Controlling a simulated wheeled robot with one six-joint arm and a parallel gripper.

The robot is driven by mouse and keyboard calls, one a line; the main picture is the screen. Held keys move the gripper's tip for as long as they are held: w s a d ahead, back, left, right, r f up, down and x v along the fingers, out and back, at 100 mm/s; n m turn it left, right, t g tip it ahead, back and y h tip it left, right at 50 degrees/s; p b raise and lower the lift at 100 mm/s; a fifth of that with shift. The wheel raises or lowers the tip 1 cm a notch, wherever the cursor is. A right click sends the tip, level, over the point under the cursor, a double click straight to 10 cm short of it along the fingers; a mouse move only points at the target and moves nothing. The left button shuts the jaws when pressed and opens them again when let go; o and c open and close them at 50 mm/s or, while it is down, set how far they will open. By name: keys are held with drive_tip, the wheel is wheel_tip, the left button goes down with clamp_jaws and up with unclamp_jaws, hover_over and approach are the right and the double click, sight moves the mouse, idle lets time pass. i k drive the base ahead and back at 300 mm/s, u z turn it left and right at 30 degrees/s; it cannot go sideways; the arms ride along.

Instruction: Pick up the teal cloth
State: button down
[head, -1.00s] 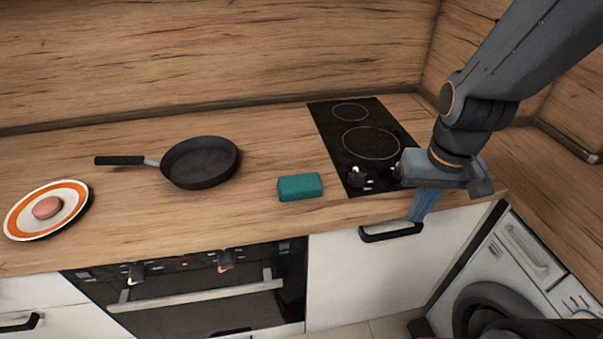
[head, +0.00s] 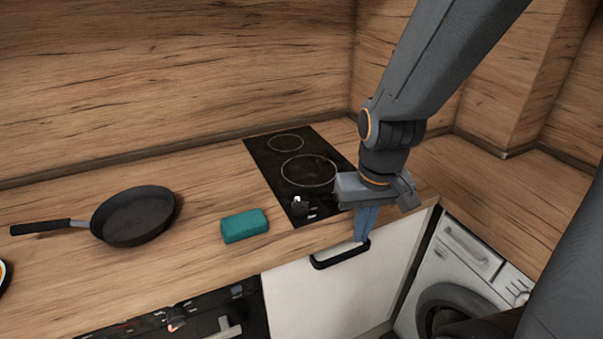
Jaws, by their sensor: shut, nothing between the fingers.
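The teal cloth (head: 245,226) lies on the wooden counter as a thick, neatly folded block, just left of the hob's front corner. My gripper (head: 361,238) is to the right of the cloth and apart from it. Its blue fingers point down, shut and empty, by the counter's front edge. They overlap the right end of the black cabinet handle in the picture; I cannot tell whether they touch it.
A black hob (head: 300,165) with knobs lies behind and right of the cloth. A dark frying pan (head: 135,215) stands to the left. A black handle (head: 340,256) juts from the white cabinet below. A washing machine (head: 455,265) is at the right. Counter around the cloth is clear.

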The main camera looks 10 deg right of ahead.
sight(236, 228)
drive_tip(key=z, duration=0.05)
drive_tip(key=k, duration=0.5)
drive_tip(key=u, duration=1.3)
drive_tip(key=i, duration=0.5)
drive_tip(key=z, duration=1.75)
